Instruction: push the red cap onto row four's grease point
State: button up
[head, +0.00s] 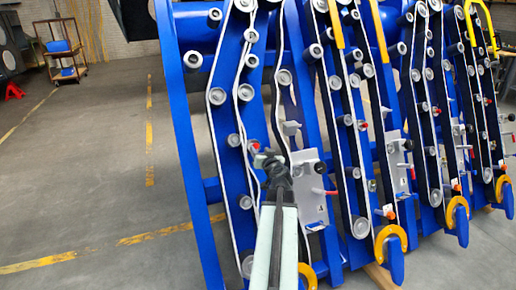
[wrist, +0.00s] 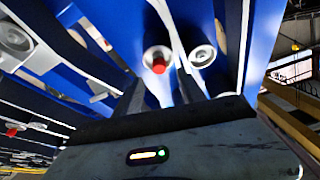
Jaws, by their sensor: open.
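The red cap (head: 254,145) shows beside a pale round fitting on the nearest blue row, just past my gripper. In the wrist view my gripper (wrist: 160,90) has one finger on each side below the cap, with the cap past the fingertips. Which row is row four cannot be read from any label.
A second pale roller (wrist: 202,56) is close to the right of the cap. A plate with a black knob and red handle (head: 312,180) stands right of my arm. More blue rows continue rightward. The floor at left is clear up to a cart (head: 62,50).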

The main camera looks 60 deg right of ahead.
jog(key=v, duration=0.3)
dwell(0.9)
